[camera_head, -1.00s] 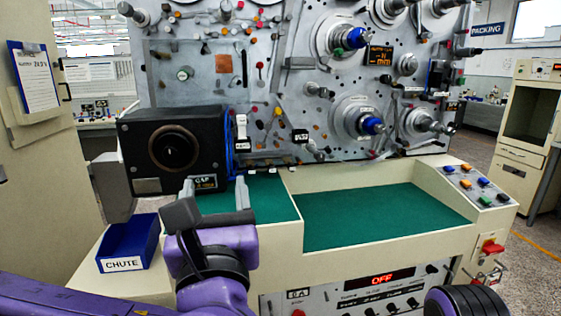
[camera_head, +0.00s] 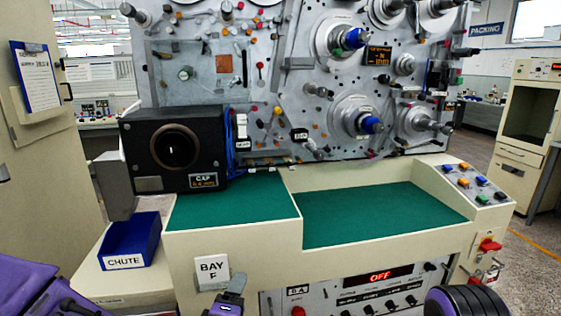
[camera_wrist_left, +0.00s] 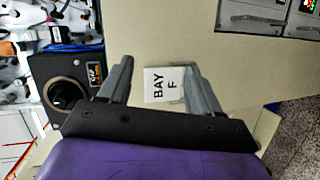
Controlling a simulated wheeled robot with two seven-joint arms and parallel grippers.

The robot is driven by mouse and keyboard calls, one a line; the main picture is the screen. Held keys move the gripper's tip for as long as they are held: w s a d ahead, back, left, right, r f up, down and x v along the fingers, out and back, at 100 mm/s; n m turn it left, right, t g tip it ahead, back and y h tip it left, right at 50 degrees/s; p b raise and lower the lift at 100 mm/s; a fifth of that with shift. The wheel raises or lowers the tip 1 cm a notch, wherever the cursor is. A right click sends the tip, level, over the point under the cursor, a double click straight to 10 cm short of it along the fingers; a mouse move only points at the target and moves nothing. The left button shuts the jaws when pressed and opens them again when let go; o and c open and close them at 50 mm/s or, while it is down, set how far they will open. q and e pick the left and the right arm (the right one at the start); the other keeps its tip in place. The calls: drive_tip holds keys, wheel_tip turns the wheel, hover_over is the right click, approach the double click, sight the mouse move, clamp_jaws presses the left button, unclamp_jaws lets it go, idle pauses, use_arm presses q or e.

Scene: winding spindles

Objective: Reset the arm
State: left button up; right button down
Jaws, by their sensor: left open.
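My left gripper (camera_head: 224,287) is low at the front of the machine, at the bottom edge of the head view. In the left wrist view its two grey fingers (camera_wrist_left: 156,68) stand wide apart with nothing between them. The white "BAY F" label (camera_head: 212,271) on the machine's cream front panel is behind the fingers; it also shows in the left wrist view (camera_wrist_left: 164,84). My purple left arm comes in at the lower left of the head view. My right gripper is not in view.
The green work surface (camera_head: 385,215) is bare. A blue "CHUTE" bin (camera_head: 130,242) stands at the left, below a black box with a round opening (camera_head: 205,150). Spindles (camera_head: 368,124) stick out of the upright panel. Buttons (camera_head: 480,182) are at the right.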

use_arm(q)
drive_tip(key=s+a+f+m+g, duration=0.2)
drive_tip(key=a+f, duration=0.1)
drive_tip(key=f, duration=0.5)
drive_tip(key=s+a+f+m+g, duration=0.2)
drive_tip(key=s+f, duration=0.1)
drive_tip(key=f, duration=0.4)
drive_tip(key=s+a+f+m+g+y, duration=0.2)
drive_tip(key=s+a+f+g, duration=0.2)
drive_tip(key=s+a+f, duration=0.4)
drive_tip(key=s+a+f+m+g+y, duration=0.2)
drive_tip(key=s+a+f+m+g, duration=0.1)
drive_tip(key=s+a+f, duration=0.5)
drive_tip(key=s+f+g, duration=0.1)
drive_tip(key=s+f, duration=0.2)
drive_tip(key=s, duration=0.4)
drive_tip(key=shift+a+y, duration=0.3)
drive_tip(key=shift+y, duration=0.1)
